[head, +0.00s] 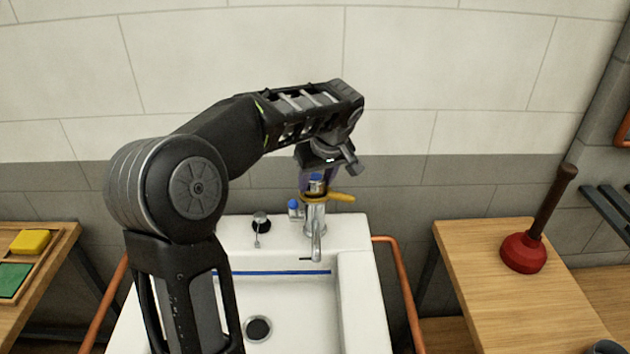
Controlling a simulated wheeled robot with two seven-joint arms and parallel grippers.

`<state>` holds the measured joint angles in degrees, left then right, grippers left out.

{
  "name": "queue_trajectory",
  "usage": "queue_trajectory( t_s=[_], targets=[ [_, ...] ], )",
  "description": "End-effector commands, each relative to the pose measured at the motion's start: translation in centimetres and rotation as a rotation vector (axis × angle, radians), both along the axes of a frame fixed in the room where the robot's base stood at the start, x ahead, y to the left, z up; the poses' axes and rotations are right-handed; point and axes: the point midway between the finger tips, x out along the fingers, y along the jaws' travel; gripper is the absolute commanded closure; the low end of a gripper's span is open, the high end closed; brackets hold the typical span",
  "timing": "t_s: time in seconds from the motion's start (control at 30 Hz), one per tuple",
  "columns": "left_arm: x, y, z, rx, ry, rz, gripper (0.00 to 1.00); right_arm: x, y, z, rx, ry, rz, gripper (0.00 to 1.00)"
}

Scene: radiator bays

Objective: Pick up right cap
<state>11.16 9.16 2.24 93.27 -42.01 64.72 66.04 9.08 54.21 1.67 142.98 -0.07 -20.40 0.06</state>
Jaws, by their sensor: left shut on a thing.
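A chrome faucet (315,228) stands at the back of the white sink. My left gripper (318,186) is above it, pointing down, and is shut on a small blue cap (316,178), which I take as the right cap. The cap shows between the fingers at the top of the faucet; I cannot tell whether it still touches the faucet. A second blue cap (293,204) is just left of the faucet. A yellow bar (342,197) shows right at the fingertips, and its link to the faucet is unclear. My right gripper is not in view.
The white sink (352,300) has orange rails on both sides. A small black-topped fitting (261,222) stands on its back ledge. A red plunger (523,252) stands on the right wooden table (500,310).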

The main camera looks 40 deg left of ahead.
Motion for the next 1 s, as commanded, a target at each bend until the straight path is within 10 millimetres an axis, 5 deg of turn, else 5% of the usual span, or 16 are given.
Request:
queue_trajectory(
  t_s=[0.43, 0.77, 1.0],
  targets=[
    [0.0, 0.0, 0.0, 0.0, 0.0, 0.0, 0.98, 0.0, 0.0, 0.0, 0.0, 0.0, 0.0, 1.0],
    [0.0, 0.0, 0.5, 0.0, -0.002, 0.001, 0.98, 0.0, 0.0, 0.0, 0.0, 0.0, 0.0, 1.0],
    [0.1, 0.0, 4.0, 0.001, -0.006, 0.001, 0.98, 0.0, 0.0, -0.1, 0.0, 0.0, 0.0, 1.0]
  ],
)
